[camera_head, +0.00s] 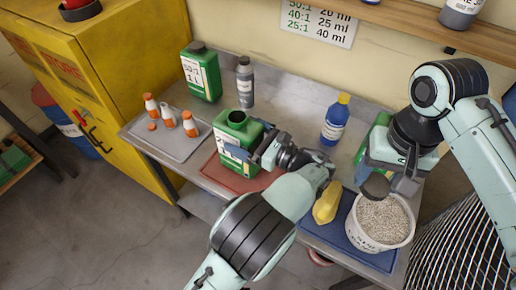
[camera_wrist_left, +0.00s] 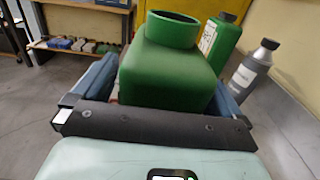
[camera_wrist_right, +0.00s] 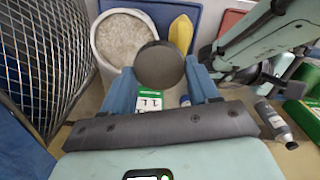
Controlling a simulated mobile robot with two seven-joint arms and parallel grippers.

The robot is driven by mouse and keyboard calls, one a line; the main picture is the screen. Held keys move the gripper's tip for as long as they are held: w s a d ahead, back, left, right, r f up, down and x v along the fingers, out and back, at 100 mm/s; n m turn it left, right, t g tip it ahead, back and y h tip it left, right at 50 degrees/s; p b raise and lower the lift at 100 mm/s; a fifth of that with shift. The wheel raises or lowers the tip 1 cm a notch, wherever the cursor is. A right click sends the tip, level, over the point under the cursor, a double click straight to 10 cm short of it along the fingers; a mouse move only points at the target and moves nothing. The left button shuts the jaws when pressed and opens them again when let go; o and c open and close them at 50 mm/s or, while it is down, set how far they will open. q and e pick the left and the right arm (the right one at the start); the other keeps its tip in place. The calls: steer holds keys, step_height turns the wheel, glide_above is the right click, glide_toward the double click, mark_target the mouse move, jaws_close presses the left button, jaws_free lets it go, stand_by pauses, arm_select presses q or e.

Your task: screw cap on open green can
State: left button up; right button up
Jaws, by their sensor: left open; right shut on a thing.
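The open green can (camera_head: 236,128) stands upright on the red mat (camera_head: 215,176), its round mouth uncovered. My left gripper (camera_head: 252,144) is open, with its blue fingers on either side of the can; in the left wrist view the can (camera_wrist_left: 170,62) stands between them. I cannot tell whether they touch it. My right gripper (camera_head: 381,179) is shut on a dark round cap (camera_head: 376,187), held in the air near the white bucket. The cap's flat round face (camera_wrist_right: 159,65) shows between the fingers in the right wrist view.
The white bucket of pale granules (camera_head: 380,222) and a yellow object (camera_head: 327,203) are on the blue mat (camera_head: 345,243). A blue bottle (camera_head: 335,120), grey bottle (camera_head: 245,82) and capped green can (camera_head: 200,72) stand at the back. Small orange-and-white bottles stand on a grey tray (camera_head: 172,146).

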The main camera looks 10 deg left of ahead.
arm_select(q)
steer(key=shift+w, duration=0.25)
arm_select(e)
steer(key=shift+w, duration=0.2)
arm_select(q)
steer(key=shift+c, duration=0.3)
steer(key=shift+r, duration=0.1)
jaws_close()
